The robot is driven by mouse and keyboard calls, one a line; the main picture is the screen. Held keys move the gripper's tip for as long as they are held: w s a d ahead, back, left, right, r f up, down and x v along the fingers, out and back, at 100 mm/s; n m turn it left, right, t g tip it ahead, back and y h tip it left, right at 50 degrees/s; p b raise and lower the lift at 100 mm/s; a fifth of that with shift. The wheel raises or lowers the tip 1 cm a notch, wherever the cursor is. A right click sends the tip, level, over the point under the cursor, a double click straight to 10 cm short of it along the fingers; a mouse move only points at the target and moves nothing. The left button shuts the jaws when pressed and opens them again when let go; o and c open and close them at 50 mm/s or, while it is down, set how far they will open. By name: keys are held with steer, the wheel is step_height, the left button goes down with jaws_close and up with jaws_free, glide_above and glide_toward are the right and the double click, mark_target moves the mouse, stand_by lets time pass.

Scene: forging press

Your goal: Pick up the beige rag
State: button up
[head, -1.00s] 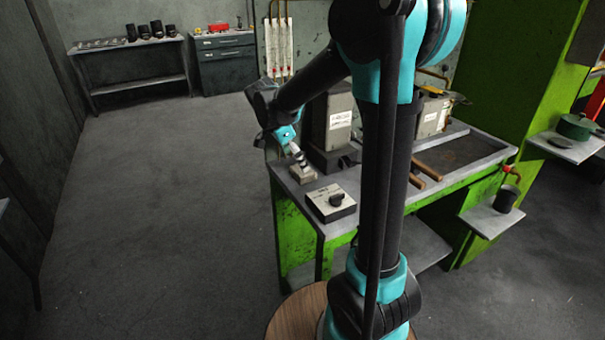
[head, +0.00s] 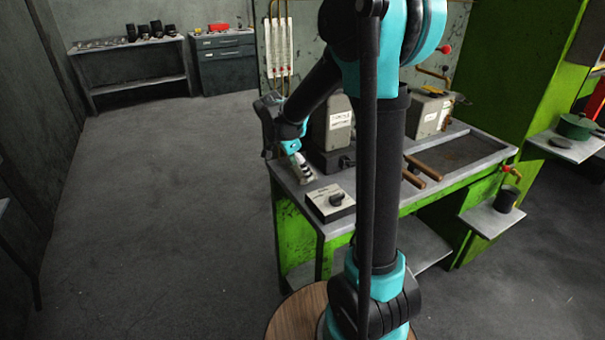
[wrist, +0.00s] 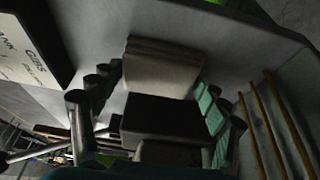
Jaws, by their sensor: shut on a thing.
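The beige rag (wrist: 162,72) shows in the wrist view as a folded, blocky bundle, pale on its far side and dark in shadow nearer to me. My gripper (wrist: 158,88) is shut on it, with one finger on its left and one on its right. In the head view my gripper (head: 303,172) points down at the left end of the green workbench (head: 296,226) and largely hides the rag. I cannot tell whether the rag still touches the bench top.
A pale control box with a black knob (head: 330,203) stands close in front of my gripper. A grey machine housing (head: 333,122) stands just behind and right. Wooden handles (head: 424,168) lie further right. The floor left of the bench is clear.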

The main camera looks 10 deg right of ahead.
steer(key=shift+c, duration=0.7)
steer(key=shift+r, duration=0.1)
step_height(320, 180, up, 20)
steer(key=o, duration=0.6)
steer(key=c, duration=0.4)
steer(key=shift+a, duration=0.1)
